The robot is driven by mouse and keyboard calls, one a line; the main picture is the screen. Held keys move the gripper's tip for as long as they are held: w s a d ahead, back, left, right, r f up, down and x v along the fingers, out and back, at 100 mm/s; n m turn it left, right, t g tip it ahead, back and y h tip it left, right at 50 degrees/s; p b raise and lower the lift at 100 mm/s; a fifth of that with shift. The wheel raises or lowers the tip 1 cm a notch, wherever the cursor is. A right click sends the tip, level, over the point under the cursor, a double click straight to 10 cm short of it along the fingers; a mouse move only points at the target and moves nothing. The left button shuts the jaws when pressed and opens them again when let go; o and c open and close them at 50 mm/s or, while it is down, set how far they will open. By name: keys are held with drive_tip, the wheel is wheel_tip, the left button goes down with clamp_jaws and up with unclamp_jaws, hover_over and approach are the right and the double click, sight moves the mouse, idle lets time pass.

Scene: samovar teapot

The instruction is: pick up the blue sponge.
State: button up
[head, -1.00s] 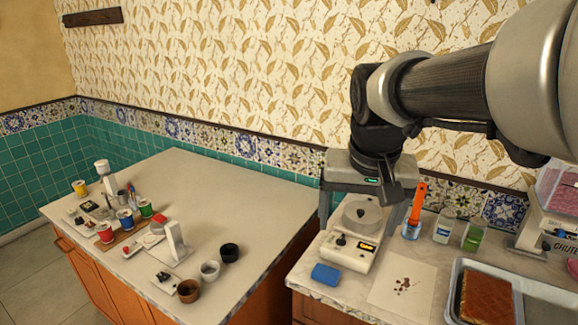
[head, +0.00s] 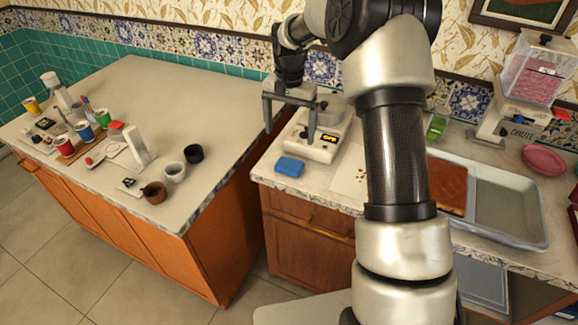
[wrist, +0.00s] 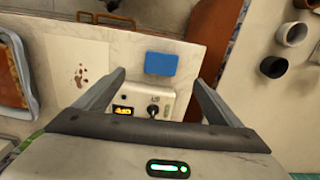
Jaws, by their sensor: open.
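The blue sponge (head: 289,166) lies flat near the front left corner of the right counter. It also shows in the wrist view (wrist: 161,64), ahead of and between my fingers. My gripper (head: 289,127) is open and empty, above the left end of that counter, higher than the sponge and a little behind it. In the wrist view my gripper (wrist: 158,80) has its two fingers wide apart, with nothing between them touching either one.
A white scale-like device (head: 313,146) stands right behind the sponge. A stained paper (head: 350,180) lies to its right, then a grey tray (head: 510,212). A gap separates the left table (head: 130,85), which holds cups and spools.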

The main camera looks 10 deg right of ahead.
hover_over(289, 165)
drive_tip(key=f, duration=0.7)
drive_tip(key=shift+s+f, duration=0.2)
drive_tip(key=shift+f, duration=0.1)
drive_tip(key=shift+w+f, duration=0.15)
drive_tip(key=shift+f, duration=1.25)
drive_tip(key=shift+w+f, duration=0.1)
drive_tip(key=shift+f, duration=1.3)
drive_tip(key=c, duration=1.1)
wheel_tip(289, 165, up, 10)
drive_tip(key=shift+r, duration=0.1)
drive_tip(key=shift+c, duration=0.2)
